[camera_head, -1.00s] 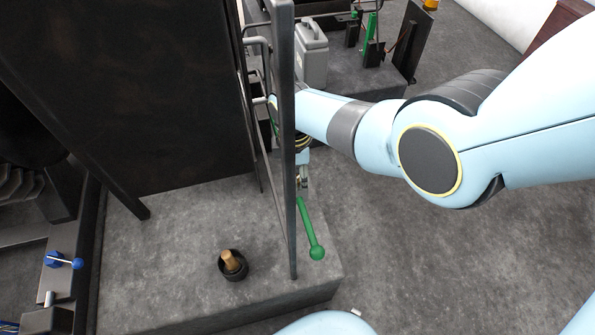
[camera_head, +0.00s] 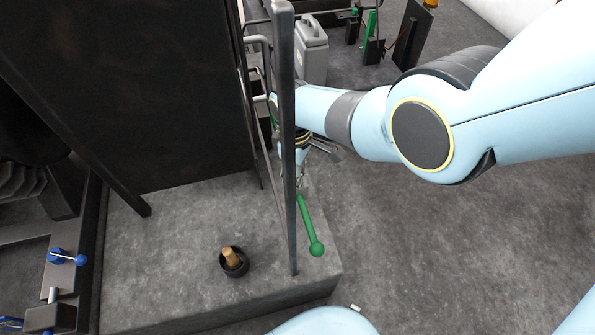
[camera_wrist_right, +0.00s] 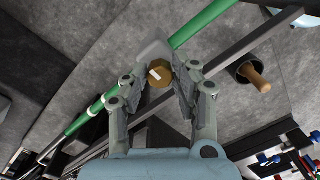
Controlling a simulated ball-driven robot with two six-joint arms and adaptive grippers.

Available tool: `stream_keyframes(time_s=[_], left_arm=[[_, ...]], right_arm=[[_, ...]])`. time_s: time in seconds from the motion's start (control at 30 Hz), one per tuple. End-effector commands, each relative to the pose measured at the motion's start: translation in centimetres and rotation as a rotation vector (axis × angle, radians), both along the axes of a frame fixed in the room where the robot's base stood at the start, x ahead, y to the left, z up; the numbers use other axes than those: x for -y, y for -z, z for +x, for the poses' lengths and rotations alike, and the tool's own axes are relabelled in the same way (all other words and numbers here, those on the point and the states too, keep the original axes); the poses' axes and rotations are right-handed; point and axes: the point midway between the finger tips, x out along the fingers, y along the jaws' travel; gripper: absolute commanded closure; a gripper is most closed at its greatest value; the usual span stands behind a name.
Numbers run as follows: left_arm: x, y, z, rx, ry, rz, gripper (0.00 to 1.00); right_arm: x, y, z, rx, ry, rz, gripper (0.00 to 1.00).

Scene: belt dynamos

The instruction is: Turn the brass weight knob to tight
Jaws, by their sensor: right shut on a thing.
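The brass weight knob (camera_wrist_right: 160,74) shows in the right wrist view as a brown-gold hexagonal head with a white mark. It sits by a grey block (camera_wrist_right: 153,49) at the green lever rod (camera_wrist_right: 202,22). My right gripper (camera_wrist_right: 161,80) has its two fingers on either side of the knob, shut on it. In the head view my right gripper (camera_head: 301,180) is partly hidden behind a dark upright post, above the green lever (camera_head: 308,222) with its ball end. The knob cannot be made out there. My left gripper is not in view.
The dark post (camera_head: 285,120) stands close beside my right wrist. A wooden-handled tool in a black cup (camera_head: 234,261) stands on the grey plinth (camera_head: 180,225). A grey canister (camera_head: 311,50) is behind. Open floor (camera_head: 430,245) lies right.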

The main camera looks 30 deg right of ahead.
Motion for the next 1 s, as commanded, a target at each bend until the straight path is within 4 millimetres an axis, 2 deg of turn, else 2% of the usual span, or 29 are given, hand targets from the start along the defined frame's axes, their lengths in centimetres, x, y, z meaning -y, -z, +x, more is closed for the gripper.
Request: stream_keyframes(time_s=[0.3, 0.33, 0.5, 0.83, 1.0], left_arm=[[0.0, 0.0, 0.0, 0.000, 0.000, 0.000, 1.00], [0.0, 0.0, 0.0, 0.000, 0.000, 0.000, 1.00], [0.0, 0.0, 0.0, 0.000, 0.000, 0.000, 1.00], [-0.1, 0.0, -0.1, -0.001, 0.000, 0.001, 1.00], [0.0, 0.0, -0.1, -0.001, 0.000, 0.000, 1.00]], right_arm=[[0.0, 0.0, 0.0, -0.001, 0.002, 0.000, 1.00], [0.0, 0.0, 0.0, -0.001, 0.001, 0.000, 0.71], [0.0, 0.0, 0.0, 0.000, 0.001, 0.000, 0.51], [0.0, -0.2, 0.1, 0.001, 0.000, 0.000, 0.51], [0.0, -1.5, 0.2, 0.003, 0.000, 0.001, 0.51]])
